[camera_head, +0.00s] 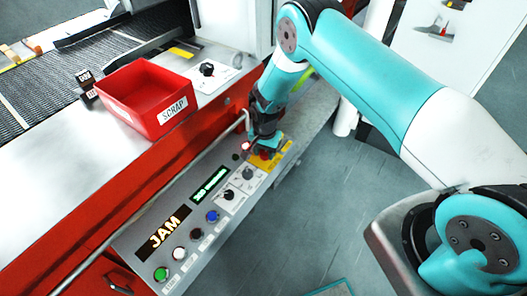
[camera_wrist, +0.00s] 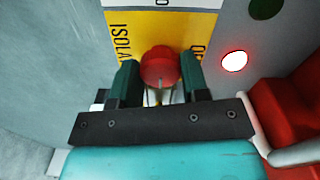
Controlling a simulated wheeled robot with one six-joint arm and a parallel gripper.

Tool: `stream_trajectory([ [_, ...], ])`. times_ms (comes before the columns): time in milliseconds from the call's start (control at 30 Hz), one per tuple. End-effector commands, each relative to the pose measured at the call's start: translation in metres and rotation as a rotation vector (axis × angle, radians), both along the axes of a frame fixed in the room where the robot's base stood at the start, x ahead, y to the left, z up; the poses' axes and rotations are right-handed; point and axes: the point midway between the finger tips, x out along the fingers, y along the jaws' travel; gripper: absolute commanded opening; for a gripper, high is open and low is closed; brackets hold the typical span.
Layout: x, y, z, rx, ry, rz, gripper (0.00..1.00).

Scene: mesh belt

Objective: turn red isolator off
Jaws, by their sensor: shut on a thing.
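The red isolator (camera_wrist: 160,67) is a round red knob on a yellow plate (camera_wrist: 146,22) with partly hidden black lettering. In the wrist view it sits between the two dark green fingers of my gripper (camera_wrist: 158,84), which is shut on it. In the head view my gripper (camera_head: 266,147) reaches down onto the yellow plate at the right end of the grey control panel (camera_head: 225,158). There the knob is mostly hidden by the gripper. The knob's exact angle is hard to tell.
A lit red lamp (camera_wrist: 235,65) sits beside the plate. Along the panel are black rotary knobs (camera_head: 247,173), a green display (camera_head: 210,186), a JAM display (camera_head: 165,232) and coloured buttons. A rail (camera_head: 160,204) runs behind the panel. A red scrap bin (camera_head: 147,96) stands near the mesh belt (camera_head: 75,72).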

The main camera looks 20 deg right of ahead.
Motion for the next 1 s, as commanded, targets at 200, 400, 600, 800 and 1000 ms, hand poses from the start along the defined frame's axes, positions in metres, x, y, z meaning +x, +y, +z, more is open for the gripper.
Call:
stream_trajectory([
  [200,0.0003,-0.0009,-0.0011,0.001,0.0,0.069,0.18],
  [400,0.0004,-0.002,-0.0021,0.001,-0.001,0.208,0.18],
  [600,0.0006,-0.0027,-0.0022,0.0,-0.002,0.392,0.18],
  [800,0.0006,-0.0031,-0.0017,-0.001,-0.002,0.582,0.18],
  [1000,0.0008,-0.0031,-0.0013,-0.002,-0.003,0.772,0.18],
])
